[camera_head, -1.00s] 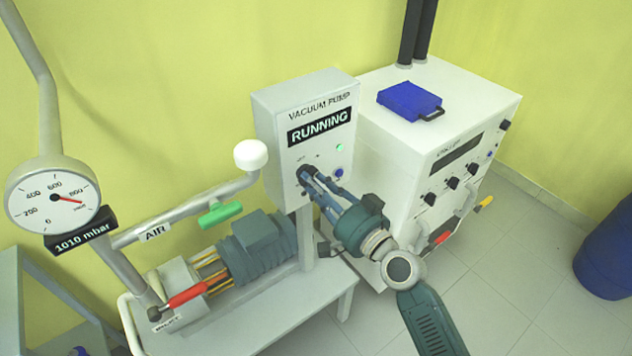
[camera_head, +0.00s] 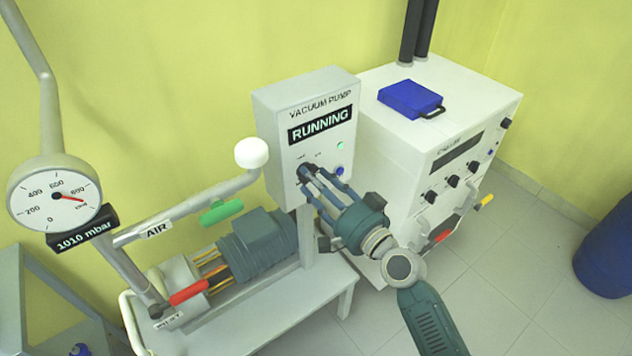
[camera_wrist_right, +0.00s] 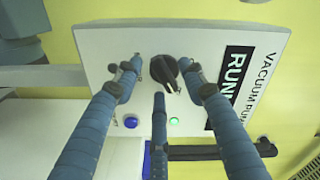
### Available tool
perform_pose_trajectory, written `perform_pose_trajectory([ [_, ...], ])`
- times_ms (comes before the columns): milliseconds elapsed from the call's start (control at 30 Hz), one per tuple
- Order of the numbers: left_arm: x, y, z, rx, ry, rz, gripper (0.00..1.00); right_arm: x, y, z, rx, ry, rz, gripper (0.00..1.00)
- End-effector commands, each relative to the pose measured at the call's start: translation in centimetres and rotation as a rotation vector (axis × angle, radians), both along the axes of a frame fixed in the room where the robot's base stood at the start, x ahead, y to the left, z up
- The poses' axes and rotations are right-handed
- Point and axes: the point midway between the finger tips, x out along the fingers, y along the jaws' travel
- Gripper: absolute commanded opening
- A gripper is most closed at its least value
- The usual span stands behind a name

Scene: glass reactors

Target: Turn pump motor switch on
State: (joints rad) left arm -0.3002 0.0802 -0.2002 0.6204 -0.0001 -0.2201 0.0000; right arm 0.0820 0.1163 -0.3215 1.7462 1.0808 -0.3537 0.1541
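The vacuum pump control box (camera_head: 275,110) stands on a post, its display (camera_head: 320,126) reading RUNNING and a small green light (camera_head: 340,146) lit. The pump motor switch, a black rotary knob with a white pointer line, shows in the right wrist view (camera_wrist_right: 164,70); in the head view it is largely hidden by the fingers. My right gripper (camera_head: 312,180) is in front of the box's lower face. In the right wrist view its fingers (camera_wrist_right: 161,80) are spread around the knob, with visible gaps on both sides. My left gripper is out of view.
A blue button (camera_head: 339,171) sits close to the fingers. A white chiller (camera_head: 390,150) with a blue case (camera_head: 410,99) on top stands at the right. At the left are a white-knobbed pipe (camera_head: 251,153), a green-handled AIR valve (camera_head: 222,212) and a gauge (camera_head: 54,195).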

Motion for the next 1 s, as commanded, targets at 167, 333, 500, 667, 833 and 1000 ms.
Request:
perform_pose_trajectory([
  [167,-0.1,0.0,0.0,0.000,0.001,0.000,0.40,0.0,0.0,0.0,-0.002,-0.001,0.001,0.41],
  [333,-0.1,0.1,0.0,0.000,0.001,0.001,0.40,-0.8,-0.7,-0.1,-0.004,0.000,0.000,0.41],
  [500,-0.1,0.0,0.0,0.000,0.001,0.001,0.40,-3.5,-2.6,-0.2,-0.007,0.001,0.000,0.41],
  [667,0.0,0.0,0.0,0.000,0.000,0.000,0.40,-6.3,-4.6,-0.2,-0.007,0.001,0.001,0.41],
  [833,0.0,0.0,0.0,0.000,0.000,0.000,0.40,-8.6,-6.2,-0.2,-0.006,0.001,0.001,0.41],
  [1000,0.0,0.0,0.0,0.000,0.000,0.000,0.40,-9.6,-7.0,-0.1,-0.002,0.000,0.000,0.41],
])
